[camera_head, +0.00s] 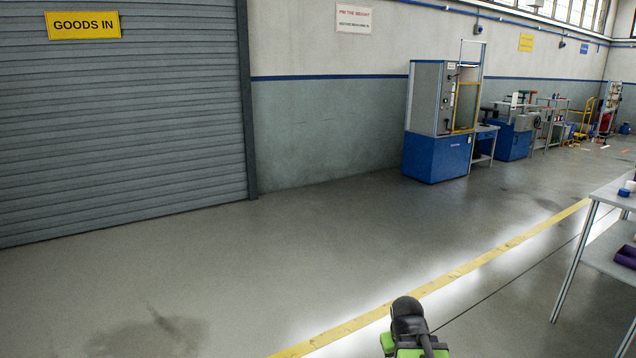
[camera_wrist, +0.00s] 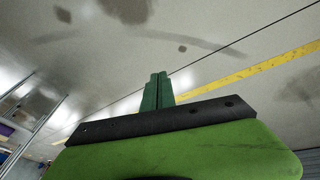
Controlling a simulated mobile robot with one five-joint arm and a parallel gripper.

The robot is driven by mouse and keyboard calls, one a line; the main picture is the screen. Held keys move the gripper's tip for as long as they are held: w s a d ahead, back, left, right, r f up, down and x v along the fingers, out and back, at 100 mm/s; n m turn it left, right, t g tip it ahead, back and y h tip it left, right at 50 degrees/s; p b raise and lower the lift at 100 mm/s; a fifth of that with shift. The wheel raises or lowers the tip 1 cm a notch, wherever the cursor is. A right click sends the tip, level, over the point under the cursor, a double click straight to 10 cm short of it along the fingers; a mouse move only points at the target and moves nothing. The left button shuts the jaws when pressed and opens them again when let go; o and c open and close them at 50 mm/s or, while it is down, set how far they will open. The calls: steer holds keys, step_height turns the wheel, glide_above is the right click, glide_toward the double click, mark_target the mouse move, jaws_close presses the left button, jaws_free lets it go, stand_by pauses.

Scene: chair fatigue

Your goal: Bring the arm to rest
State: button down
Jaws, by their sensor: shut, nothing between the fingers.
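My gripper (camera_wrist: 158,90) shows in the wrist view as two dark green fingers pressed together, with nothing between them. Behind the fingers are a black plate and a green body, which are mine. The fingers point out over bare grey floor and touch nothing that I can see. In the head view a black and green part of my arm shows at the bottom, right of centre, over the floor by the yellow line (camera_head: 447,278). The fingers cannot be made out in the head view.
A grey table (camera_head: 593,192) stands at the right edge, with a purple bin (camera_head: 625,257) on its lower shelf. A blue and grey machine cabinet (camera_head: 433,158) and other machines line the back wall. A grey shutter door (camera_head: 120,130) is at left. The floor between is clear.

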steer(key=s+a+g+y+p, duration=0.1)
steer(key=s+a+g, duration=0.15)
steer(key=a, duration=0.35)
steer(key=s+a+g+y, duration=0.1)
steer(key=s+a, duration=0.3)
steer(key=a, duration=0.2)
step_height(320, 180, up, 26)
steer(key=p, duration=2.6)
steer(key=shift+w+r+m, duration=0.15)
steer(key=shift+w+m, duration=0.15)
steer(key=shift+w, duration=0.1)
steer(key=shift+t, duration=0.25)
